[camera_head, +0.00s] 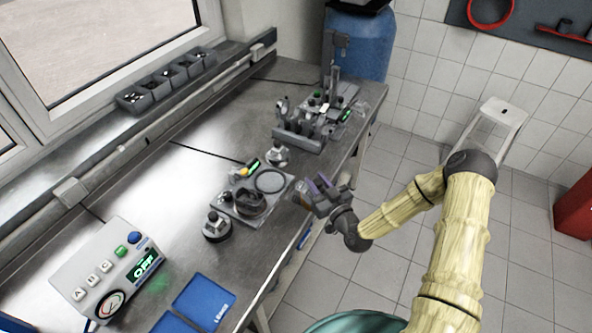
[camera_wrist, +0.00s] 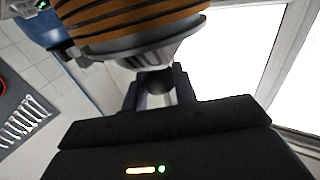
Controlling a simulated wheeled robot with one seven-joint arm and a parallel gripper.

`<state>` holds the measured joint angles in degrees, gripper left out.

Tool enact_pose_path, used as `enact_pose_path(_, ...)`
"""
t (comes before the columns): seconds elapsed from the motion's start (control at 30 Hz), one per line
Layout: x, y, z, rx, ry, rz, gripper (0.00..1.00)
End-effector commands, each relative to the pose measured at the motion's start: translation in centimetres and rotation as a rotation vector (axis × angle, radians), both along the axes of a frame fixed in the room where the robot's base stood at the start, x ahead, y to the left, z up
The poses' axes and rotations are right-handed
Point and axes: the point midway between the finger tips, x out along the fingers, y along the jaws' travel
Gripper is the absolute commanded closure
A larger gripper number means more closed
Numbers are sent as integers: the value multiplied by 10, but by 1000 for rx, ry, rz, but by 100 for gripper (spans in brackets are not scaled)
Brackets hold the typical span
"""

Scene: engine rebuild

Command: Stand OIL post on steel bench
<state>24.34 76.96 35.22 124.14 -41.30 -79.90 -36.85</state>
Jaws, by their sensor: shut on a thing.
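My gripper (camera_head: 325,190) is over the right edge of the steel bench (camera_head: 185,205), near its middle. Its jaws are shut on an orange-brown ribbed piece with a grey rim, seen large in the wrist view (camera_wrist: 135,22). A dark round knob on it sits between the fingers. I take this piece to be the OIL post, but no lettering is readable on it. In the head view only a small amber part (camera_head: 303,193) shows, left of the jaws. Whether it touches the bench I cannot tell.
A grey fixture plate (camera_head: 228,207) with a ring and round parts lies just left of my gripper. A control box reading OFF (camera_head: 108,270) and blue mats (camera_head: 200,300) are at the near end. A tool rack (camera_head: 300,138) stands farther back. Bare steel lies along the window side.

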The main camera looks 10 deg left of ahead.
Motion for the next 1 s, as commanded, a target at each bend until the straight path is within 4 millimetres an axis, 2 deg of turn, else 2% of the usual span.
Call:
enact_pose_path(0.03,-3,-16,-13,6,6,-42,100)
enact_pose_path(0.2,-19,-68,-54,11,8,-200,100)
enact_pose_path(0.37,-40,-110,-97,10,12,-350,100)
enact_pose_path(0.5,-61,-138,-148,7,22,-478,100)
enact_pose_path(0.6,-70,-149,-177,4,27,-531,100)
enact_pose_path(0.73,-78,-157,-207,0,31,-574,100)
enact_pose_path(0.83,-81,-160,-219,-1,33,-593,100)
enact_pose_path(1.0,-83,-161,-222,-2,33,-601,100)
